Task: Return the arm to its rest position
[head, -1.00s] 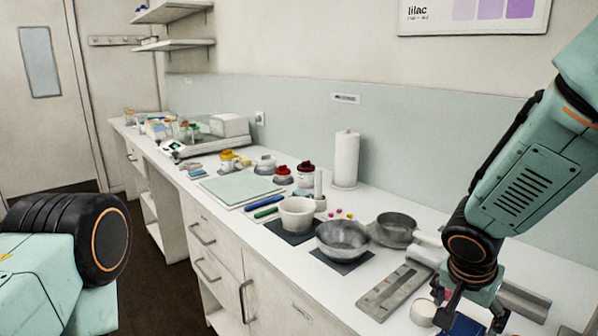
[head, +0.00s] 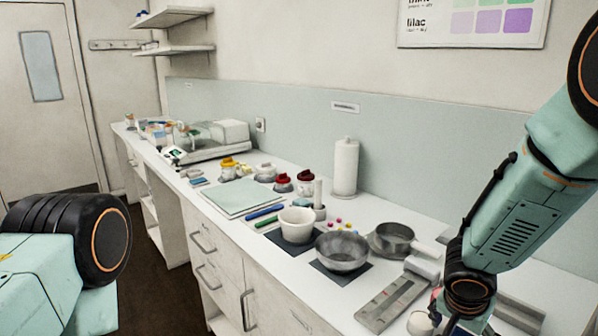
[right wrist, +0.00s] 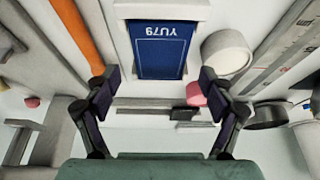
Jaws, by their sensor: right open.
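My right arm (head: 515,215) comes in from the right of the head view and hangs over the near right part of the counter. Its gripper is mostly cut off at the bottom edge there. In the right wrist view the right gripper (right wrist: 155,82) is open, its dark fingers wide apart with nothing held. Beyond the fingers are a blue labelled pack (right wrist: 158,48) in a white holder and a white round cup (right wrist: 227,53). My left arm (head: 65,255) shows at the lower left of the head view; its gripper is not in view.
The long white counter (head: 300,270) holds a steel bowl (head: 342,251), a white bowl (head: 297,224), a steel pan (head: 392,238), a grey slotted tool (head: 392,300) and a paper roll (head: 345,168). Dark floor lies left.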

